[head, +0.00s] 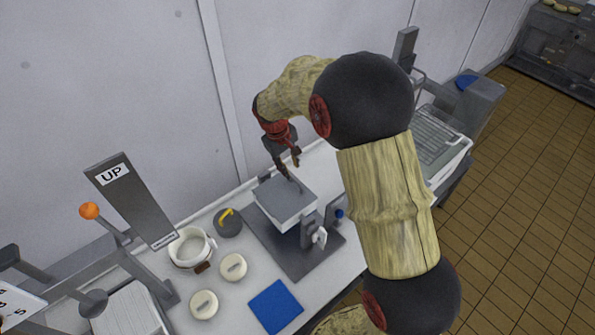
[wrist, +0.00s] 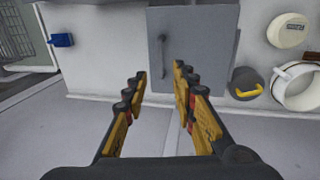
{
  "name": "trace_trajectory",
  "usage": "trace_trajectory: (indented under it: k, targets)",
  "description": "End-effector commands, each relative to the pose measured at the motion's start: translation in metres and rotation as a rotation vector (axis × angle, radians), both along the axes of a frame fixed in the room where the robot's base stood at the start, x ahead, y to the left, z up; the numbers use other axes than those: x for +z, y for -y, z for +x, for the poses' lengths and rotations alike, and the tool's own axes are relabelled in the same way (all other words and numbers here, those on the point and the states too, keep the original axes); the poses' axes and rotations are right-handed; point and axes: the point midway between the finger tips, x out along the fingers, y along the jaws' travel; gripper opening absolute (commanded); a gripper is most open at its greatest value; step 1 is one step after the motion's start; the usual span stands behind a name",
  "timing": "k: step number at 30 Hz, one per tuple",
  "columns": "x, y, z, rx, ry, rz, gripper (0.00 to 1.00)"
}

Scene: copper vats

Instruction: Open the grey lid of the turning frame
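The turning frame (head: 262,214) stands on a dark base plate on the white counter. Its grey lid (head: 285,198) lies flat over the pale box body, closed. In the wrist view the grey lid (wrist: 205,45) fills the top middle, with a slim bar handle (wrist: 162,55) near its left edge. My gripper (head: 289,170) is above the back part of the lid, pointing down. In the wrist view my gripper (wrist: 159,74) is open and empty, with the handle showing between its fingertips. I cannot tell the height of the fingertips above the handle.
Left of the frame are a dark disc with a yellow handle (head: 228,223), a white pot (head: 188,249) and round pale lids (head: 233,267). A blue cloth (head: 275,306) lies in front. An UP panel (head: 130,200) and orange-knobbed lever (head: 89,211) stand left. The wall is close behind.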

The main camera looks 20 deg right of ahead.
Motion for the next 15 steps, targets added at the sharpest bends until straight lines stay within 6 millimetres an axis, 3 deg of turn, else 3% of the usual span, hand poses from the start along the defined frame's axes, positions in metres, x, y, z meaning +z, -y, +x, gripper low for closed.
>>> trace_trajectory:
  k: [9, 15]
  targets:
    - [-0.047, 0.01, 0.003, -0.002, -0.003, 0.0, 0.27]
    - [-0.062, 0.012, 0.004, -0.001, -0.001, 0.001, 0.27]
